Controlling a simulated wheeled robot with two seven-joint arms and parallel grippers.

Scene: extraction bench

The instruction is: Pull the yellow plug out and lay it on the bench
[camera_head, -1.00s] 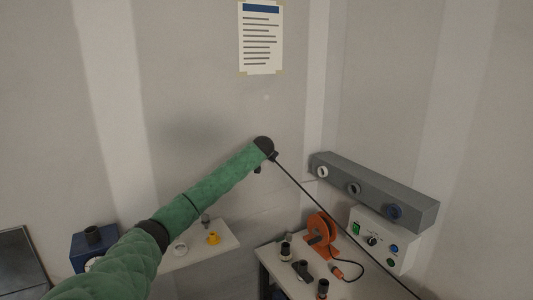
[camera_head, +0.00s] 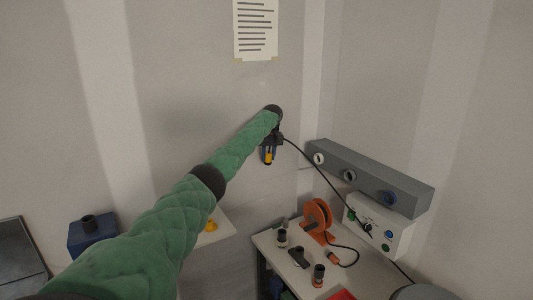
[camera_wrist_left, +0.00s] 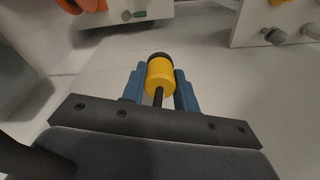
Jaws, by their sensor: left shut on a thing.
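My left gripper (camera_head: 268,154) is shut on the yellow plug (camera_head: 268,157), in front of the back wall, left of the grey socket box. In the left wrist view the yellow plug (camera_wrist_left: 160,78), with a dark end, sits between the blue fingers (camera_wrist_left: 159,92). A dark stem runs from it towards the wrist. A black cable (camera_head: 330,181) runs from near my left wrist down to the right. The bench (camera_head: 370,283) is at the lower right. My right gripper is not in view.
The grey box (camera_head: 370,179) has several round sockets. Below it is a white control box (camera_head: 379,225). The bench holds an orange reel (camera_head: 318,216) and dark connectors. Another yellow piece (camera_head: 211,226) lies on a pale shelf at left, partly behind my arm.

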